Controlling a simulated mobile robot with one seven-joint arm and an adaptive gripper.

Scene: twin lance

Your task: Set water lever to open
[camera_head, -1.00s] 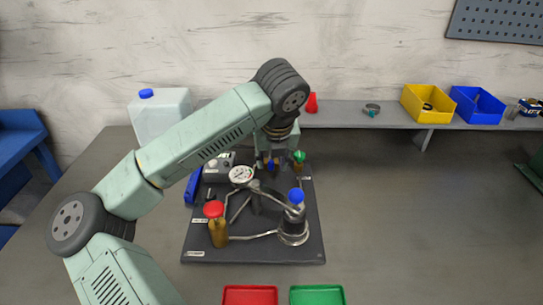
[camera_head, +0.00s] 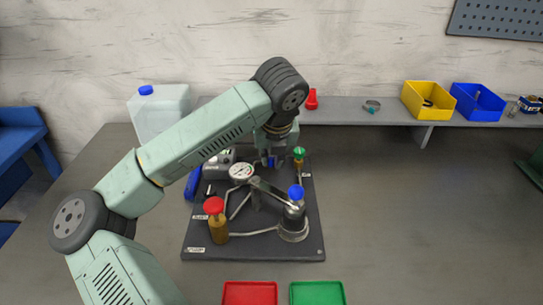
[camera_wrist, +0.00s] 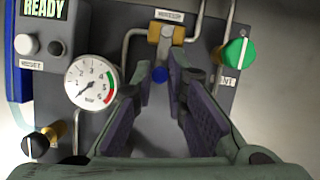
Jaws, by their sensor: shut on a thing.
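The lever with a blue tip (camera_wrist: 160,75) sits on a brass valve body (camera_wrist: 179,35) at the top middle of the wrist view, below a small white label I cannot read surely. My gripper (camera_wrist: 160,72) has one finger on each side of the blue tip and is shut on it. In the head view, my gripper (camera_head: 271,161) is low over the back of the dark panel (camera_head: 270,250), and a bit of blue shows at its fingertips. My wrist and fingers hide most of the valve there.
A green knob (camera_wrist: 237,52) is close right of the fingers. A pressure gauge (camera_wrist: 90,82) is left, with a black knob (camera_wrist: 36,145) below it. A red-topped valve (camera_head: 214,207) and a blue-topped cylinder (camera_head: 295,194) stand nearer the front. The table right of the panel is clear.

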